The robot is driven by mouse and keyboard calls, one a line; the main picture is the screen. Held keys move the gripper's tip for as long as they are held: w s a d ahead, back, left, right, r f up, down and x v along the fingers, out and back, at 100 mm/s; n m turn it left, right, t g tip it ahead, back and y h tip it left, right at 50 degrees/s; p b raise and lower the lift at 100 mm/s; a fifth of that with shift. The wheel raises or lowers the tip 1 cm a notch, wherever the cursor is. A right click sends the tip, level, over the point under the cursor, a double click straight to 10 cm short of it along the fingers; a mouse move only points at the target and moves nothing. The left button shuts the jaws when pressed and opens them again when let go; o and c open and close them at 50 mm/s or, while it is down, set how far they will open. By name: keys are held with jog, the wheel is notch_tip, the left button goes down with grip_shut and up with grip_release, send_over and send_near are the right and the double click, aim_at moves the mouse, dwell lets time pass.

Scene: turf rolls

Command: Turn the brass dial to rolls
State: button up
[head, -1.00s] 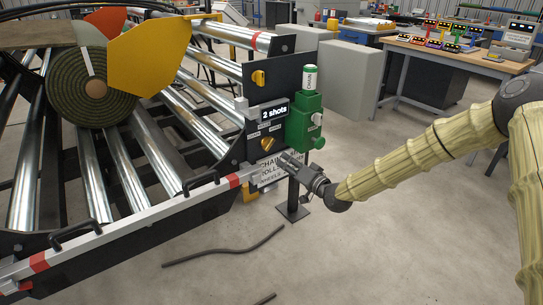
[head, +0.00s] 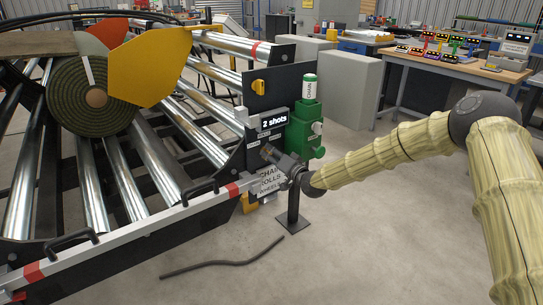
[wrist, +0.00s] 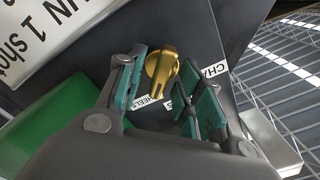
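The brass dial (wrist: 161,68) sits on a dark panel in the wrist view, its ridged grip standing out. Small white labels lie around it; one reads WHEELS and another (wrist: 214,71) starts with CHA. The rolls label cannot be read here. My gripper (wrist: 169,76) is open, with its teal-padded fingers on either side of the dial; I cannot tell whether they touch it.
A green box (head: 302,130) with a CHAIN canister (head: 309,88) stands just right of the panel. A turf roll (head: 92,96) rests on the rollers.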

jog(key=shift+w, duration=0.1)
jog(key=shift+a, duration=0.1)
grip_shut()
dwell(0.3)
jog(key=n, duration=0.3)
jog(key=shift+a+n, duration=0.1)
jog(key=shift+n, duration=2.8)
